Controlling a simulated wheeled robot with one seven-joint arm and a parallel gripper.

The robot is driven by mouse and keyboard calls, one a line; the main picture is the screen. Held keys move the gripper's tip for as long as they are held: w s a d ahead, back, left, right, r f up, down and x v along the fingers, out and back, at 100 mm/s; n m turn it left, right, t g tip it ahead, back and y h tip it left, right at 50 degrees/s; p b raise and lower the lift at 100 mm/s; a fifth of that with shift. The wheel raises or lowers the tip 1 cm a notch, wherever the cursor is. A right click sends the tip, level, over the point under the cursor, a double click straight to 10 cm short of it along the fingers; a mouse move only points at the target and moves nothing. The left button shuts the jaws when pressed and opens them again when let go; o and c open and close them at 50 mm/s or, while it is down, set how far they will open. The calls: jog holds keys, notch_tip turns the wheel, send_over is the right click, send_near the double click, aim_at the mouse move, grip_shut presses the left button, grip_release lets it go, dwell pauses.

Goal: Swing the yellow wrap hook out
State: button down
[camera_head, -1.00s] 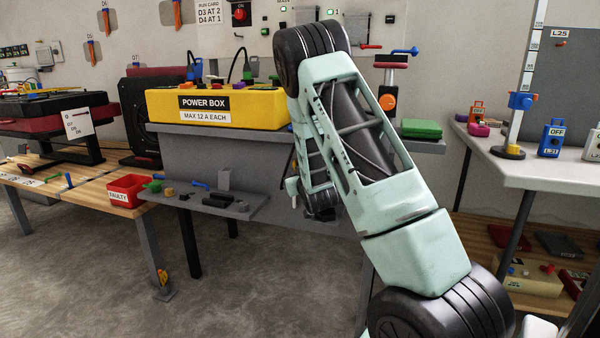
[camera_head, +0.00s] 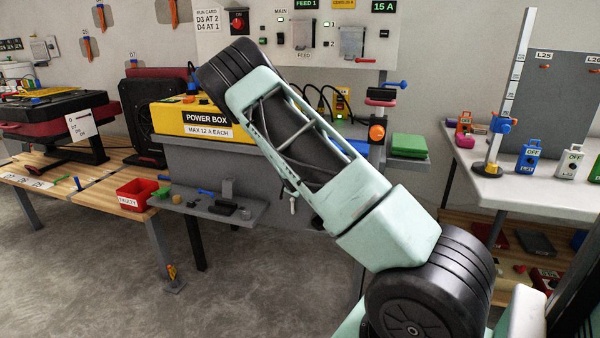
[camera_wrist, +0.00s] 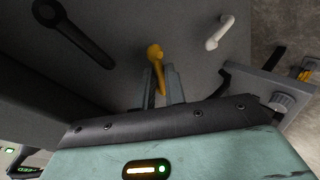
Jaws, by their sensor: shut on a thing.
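The yellow wrap hook (camera_wrist: 155,54) shows in the wrist view against a grey panel, with its rounded end up and its shank running down between my fingers. My gripper (camera_wrist: 162,84) is shut on this shank. The lower part of the hook is hidden between the fingers and behind the wrist housing. In the head view my arm covers the gripper, and I cannot make out the yellow hook there.
A white hook (camera_wrist: 220,32) stands to the right on the grey panel, and a black lever-like part (camera_wrist: 75,32) to the left. A grey shelf (camera_head: 238,215) with small parts juts out below the yellow power box (camera_head: 190,118).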

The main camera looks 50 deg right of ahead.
jog(key=w+a+r+n+g+h+p, duration=0.2)
jog(key=n+g+h, duration=0.6)
jog(key=n, duration=0.5)
jog(key=w+r+g+p, duration=0.1)
jog(key=w+g+p, duration=0.1)
jog(key=shift+w+r, duration=0.2)
jog(key=shift+w, duration=0.1)
dwell(0.4)
jog(key=shift+n, duration=0.4)
jog(key=c, duration=1.7)
grip_release()
jog(key=w+a, duration=0.1)
jog(key=a, duration=0.4)
jog(key=w+a, duration=0.1)
jog(key=a, duration=0.5)
jog(key=w+a, duration=0.1)
jog(key=a, duration=0.5)
jog(key=shift+w+f, duration=0.1)
jog(key=shift+w, duration=0.1)
